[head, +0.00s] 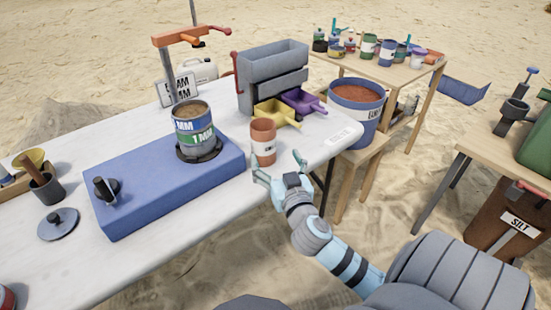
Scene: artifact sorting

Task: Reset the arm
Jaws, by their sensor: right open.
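My right gripper (280,172) is open at the front right edge of the white table, with its light-blue arm reaching in from the lower right. Its fingers point toward an orange-brown cup (263,149) with a pale label, which stands upright on the table. One finger is close to the base of the cup; I cannot tell whether they touch. Nothing shows between the fingers. My left gripper is not in view.
A blue machine (130,200) holds a can marked 1 MM (194,143). Behind the cup stand a grey sorter (272,62), a yellow tray (272,112) and a purple tray (303,101). A blue bucket (368,118) stands right of the white table (165,262).

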